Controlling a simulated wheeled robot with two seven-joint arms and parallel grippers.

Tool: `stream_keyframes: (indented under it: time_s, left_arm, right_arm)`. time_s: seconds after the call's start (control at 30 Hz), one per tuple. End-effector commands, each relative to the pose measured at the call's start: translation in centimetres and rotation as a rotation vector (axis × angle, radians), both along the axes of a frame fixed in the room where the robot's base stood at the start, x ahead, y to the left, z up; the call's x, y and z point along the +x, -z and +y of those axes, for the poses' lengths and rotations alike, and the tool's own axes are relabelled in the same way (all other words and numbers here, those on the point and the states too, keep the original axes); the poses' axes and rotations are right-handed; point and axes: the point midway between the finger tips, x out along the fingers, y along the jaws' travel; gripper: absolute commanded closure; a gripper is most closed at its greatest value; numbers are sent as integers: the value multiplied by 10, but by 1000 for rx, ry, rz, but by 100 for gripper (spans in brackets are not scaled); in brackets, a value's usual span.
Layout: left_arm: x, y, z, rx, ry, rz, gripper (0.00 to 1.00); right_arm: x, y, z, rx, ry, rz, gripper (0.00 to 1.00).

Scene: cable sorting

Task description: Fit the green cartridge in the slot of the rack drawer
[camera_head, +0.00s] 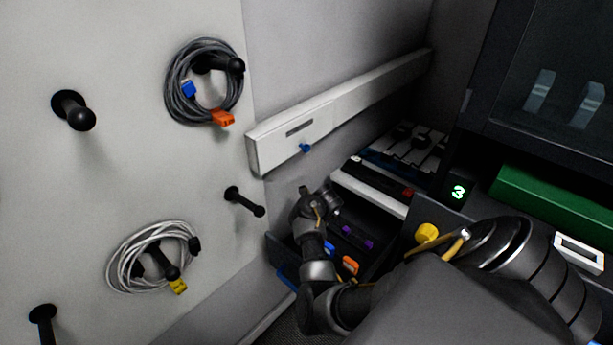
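A long green block (555,206), the only large green body in view, lies at the right on the dark equipment below a glass-fronted cabinet. I cannot tell whether it is the cartridge. A dark open drawer (277,250) sits low in the middle, holding purple, orange and blue pieces. No empty slot can be made out. My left gripper (318,206) is over the drawer's left part; its fingertips are too dark to read. My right gripper (446,244) is beside a yellow knob (427,233), apart from the green block. Its opening is unclear.
A grey cable coil (172,92) and a white cable coil (125,262) hang on pegs on the left panel. A display (458,191) shows a green 3.

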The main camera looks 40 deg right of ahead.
Motion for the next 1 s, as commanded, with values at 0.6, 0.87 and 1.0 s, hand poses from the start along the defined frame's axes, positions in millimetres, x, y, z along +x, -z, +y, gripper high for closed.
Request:
stream_keyframes:
  time_s: [0.6,0.87,1.0]
  left_arm:
    - [0,6,0,0,0,0,58]
    - [0,6,0,0,0,0,58]
    - [0,6,0,0,0,0,58]
  right_arm:
    - [0,7,0,1,-1,-1,70]
    - [0,7,0,1,-1,-1,59]
    - [0,7,0,1,-1,0,43]
